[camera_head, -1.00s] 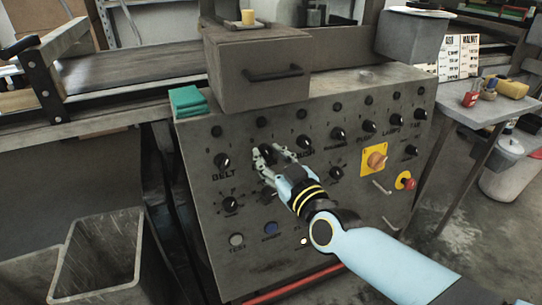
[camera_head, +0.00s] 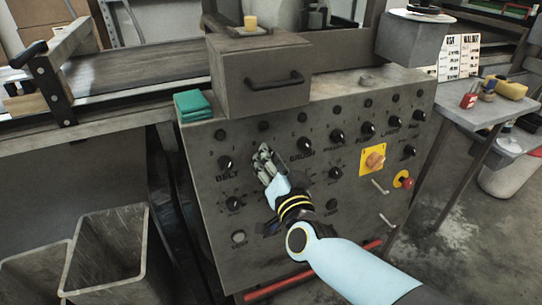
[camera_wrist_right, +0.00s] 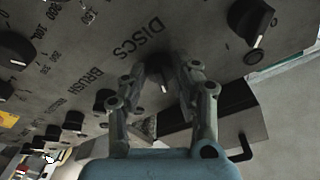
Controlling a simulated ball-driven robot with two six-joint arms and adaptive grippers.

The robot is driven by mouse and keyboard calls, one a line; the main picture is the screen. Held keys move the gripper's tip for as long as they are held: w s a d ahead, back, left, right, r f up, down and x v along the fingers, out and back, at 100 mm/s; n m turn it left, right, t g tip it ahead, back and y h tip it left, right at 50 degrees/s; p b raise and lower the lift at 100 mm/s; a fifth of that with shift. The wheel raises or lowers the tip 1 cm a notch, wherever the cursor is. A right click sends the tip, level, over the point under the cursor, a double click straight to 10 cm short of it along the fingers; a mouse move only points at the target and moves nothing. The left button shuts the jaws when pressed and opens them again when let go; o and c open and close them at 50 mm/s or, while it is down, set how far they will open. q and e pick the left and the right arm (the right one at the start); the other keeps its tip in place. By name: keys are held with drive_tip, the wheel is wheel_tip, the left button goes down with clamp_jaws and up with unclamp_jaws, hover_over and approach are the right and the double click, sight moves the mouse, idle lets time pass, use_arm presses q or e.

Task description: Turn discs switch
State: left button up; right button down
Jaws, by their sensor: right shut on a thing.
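The discs switch (camera_wrist_right: 164,78) is a dark knob with a pale pointer mark. In the right wrist view it sits between my fingertips, beside the printed DISCS label (camera_wrist_right: 137,40). My right gripper (camera_wrist_right: 172,72) is shut on it, and the fingers cover part of the knob. In the head view my right gripper (camera_head: 263,155) is against the sloping grey control panel (camera_head: 290,215), between the belt and brush knobs, and hides the discs switch. My left gripper is not in view.
The belt knob (camera_head: 225,163) and brush knob (camera_head: 305,146) flank the gripper. A yellow plate with an orange rotary switch (camera_head: 375,160) and a red button (camera_head: 403,180) are to the right. A drawer box (camera_head: 262,85) and green cloths (camera_head: 193,105) are on top.

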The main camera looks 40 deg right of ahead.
drive_tip(key=shift+m+h, duration=0.3)
drive_tip(key=shift+m, duration=0.7)
drive_tip(key=shift+p, duration=0.3)
drive_tip(key=c, duration=1)
unclamp_jaws()
drive_tip(key=v, duration=1.2)
drive_tip(key=shift+r, duration=0.15)
